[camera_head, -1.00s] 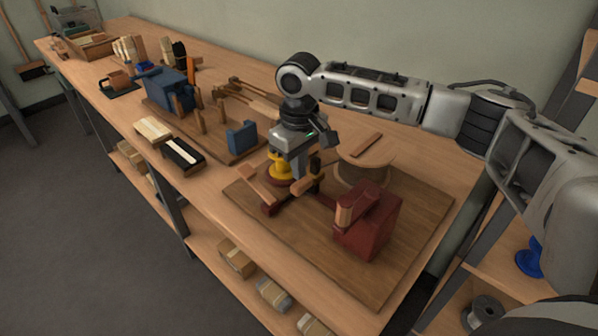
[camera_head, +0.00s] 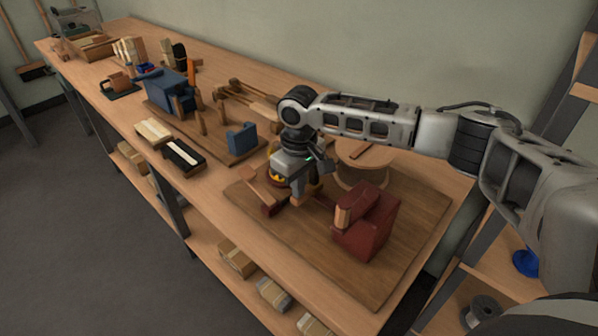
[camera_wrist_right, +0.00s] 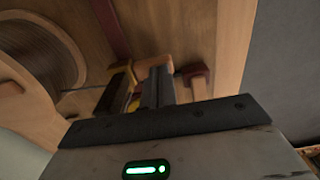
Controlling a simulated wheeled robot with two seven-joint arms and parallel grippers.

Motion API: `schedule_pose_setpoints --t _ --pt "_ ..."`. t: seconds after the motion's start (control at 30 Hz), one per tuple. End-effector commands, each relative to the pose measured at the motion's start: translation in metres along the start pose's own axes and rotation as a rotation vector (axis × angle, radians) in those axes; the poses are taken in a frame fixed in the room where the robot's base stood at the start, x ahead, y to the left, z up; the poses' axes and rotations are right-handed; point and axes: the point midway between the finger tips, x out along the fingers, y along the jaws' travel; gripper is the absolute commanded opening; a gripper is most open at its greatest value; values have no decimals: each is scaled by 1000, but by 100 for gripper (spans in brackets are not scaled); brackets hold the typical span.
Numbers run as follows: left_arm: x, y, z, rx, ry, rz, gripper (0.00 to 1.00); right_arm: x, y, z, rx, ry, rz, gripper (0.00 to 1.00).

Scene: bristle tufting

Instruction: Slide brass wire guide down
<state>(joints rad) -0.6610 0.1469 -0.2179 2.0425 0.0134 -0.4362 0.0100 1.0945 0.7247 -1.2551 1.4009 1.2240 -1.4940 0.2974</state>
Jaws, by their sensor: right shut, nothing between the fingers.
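The brass wire guide appears to be the yellow piece (camera_head: 275,178) on the board at the right part of the bench. My right gripper (camera_head: 298,196) hangs over this spot and hides most of it. In the right wrist view, a bit of yellow (camera_wrist_right: 133,104) shows beside the fingers of my right gripper (camera_wrist_right: 158,80). The fingers are shut with nothing between them. I cannot tell whether they touch the guide. My left gripper is not in view.
A dark red block (camera_head: 368,228) with a wooden knob stands right of the gripper on the brown board (camera_head: 400,270). A wooden drum (camera_head: 364,172) stands behind. A blue block (camera_head: 241,138) and blue vise (camera_head: 168,93) lie to the left. The board's front is clear.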

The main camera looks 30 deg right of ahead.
Motion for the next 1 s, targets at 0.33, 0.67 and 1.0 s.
schedule_pose_setpoints --t 0.33,0.67,1.0 --pt "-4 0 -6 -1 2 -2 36 1 -2 4 -1 -14 -1 0" --pt "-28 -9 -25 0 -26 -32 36 -51 -2 2 0 -3 0 0" --pt "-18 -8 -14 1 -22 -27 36 -117 -1 0 -1 4 1 0"
